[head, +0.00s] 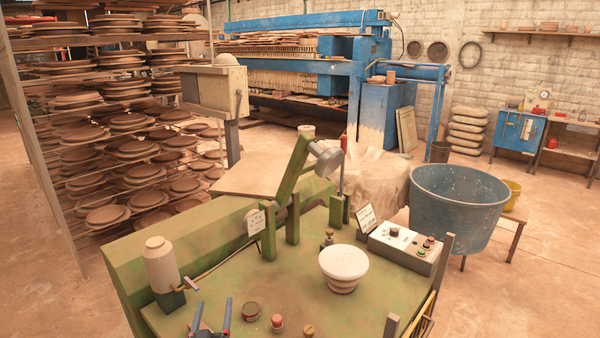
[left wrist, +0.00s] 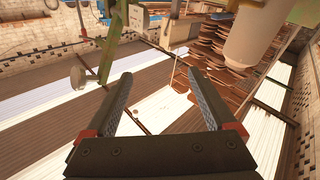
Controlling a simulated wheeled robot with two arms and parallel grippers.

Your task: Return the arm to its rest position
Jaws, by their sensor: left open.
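My left gripper (head: 212,316) shows at the bottom of the head view, its two blue-lined fingers spread apart above the front left of the green machine table (head: 300,285). In the left wrist view the same gripper (left wrist: 158,88) is open, with nothing between its fingers. The view there is strongly tilted, with a pale bottle (left wrist: 250,40) at the upper right beyond the fingers. My right gripper does not show in either view.
On the table are a beige bottle (head: 161,265), a white-topped round form (head: 343,266), small knobs (head: 277,321) and a control box (head: 405,247). A green lever arm (head: 288,178) rises behind. A blue tub (head: 457,212) stands right, a loaded rack (head: 120,130) left.

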